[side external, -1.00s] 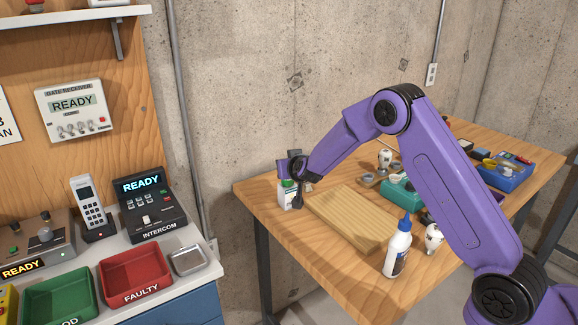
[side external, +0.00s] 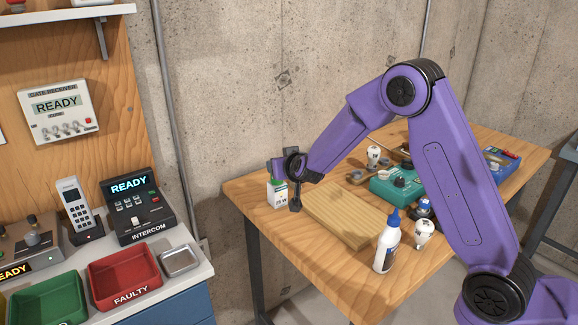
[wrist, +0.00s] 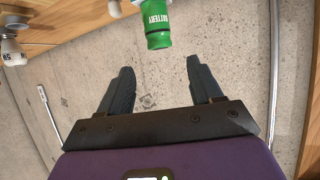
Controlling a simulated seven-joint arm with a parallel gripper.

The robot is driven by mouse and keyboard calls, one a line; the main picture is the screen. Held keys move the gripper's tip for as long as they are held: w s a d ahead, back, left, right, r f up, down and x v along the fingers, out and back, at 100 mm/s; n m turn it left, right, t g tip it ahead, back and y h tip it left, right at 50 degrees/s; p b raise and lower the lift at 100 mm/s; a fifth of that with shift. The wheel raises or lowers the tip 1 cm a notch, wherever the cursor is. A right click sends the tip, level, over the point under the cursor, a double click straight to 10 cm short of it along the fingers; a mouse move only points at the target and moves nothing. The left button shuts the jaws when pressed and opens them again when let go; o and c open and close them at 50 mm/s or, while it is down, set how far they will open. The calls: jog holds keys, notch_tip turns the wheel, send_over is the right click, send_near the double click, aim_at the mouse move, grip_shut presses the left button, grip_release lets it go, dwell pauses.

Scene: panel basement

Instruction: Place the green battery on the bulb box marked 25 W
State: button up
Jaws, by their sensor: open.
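The green battery (wrist: 158,28) shows at the top of the wrist view, its lettering readable and one end pointing toward my fingers. In the side view a green part (side external: 281,187) shows above a small white box (side external: 277,197) at the table's back left corner, partly hidden by my gripper. My gripper (wrist: 160,68) is open and empty. The battery lies just beyond its fingertips, apart from them. In the side view my gripper (side external: 293,178) is beside the white box. I cannot read a 25 W mark on any box.
A wooden board (side external: 345,215) lies beside my gripper. A white glue bottle (side external: 387,248) with a blue cap and a white bulb (side external: 424,234) stand near the front edge. A teal box (side external: 398,187) and another bulb (side external: 374,157) are farther right. A concrete wall (side external: 300,90) is close behind.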

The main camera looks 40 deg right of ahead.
jog(key=shift+v, duration=2.55)
jog(key=shift+a, duration=0.1)
jog(key=s+a+n+g+y, duration=0.25)
jog(key=a+n+y, duration=0.3)
jog(key=a, duration=0.45)
jog(key=s+a+n+g+y, duration=0.3)
jog(key=s+n+g+y, duration=0.1)
jog(key=s, duration=0.8)
jog(key=s+d+n+g+h, duration=0.2)
jog(key=s+d+n, duration=0.1)
jog(key=s+d, duration=0.6)
jog(key=s+d+n+g+h, duration=0.3)
jog(key=s+d, duration=0.6)
jog(key=s, duration=0.8)
jog(key=shift+f+n, duration=0.4)
jog(key=shift+n, duration=0.05)
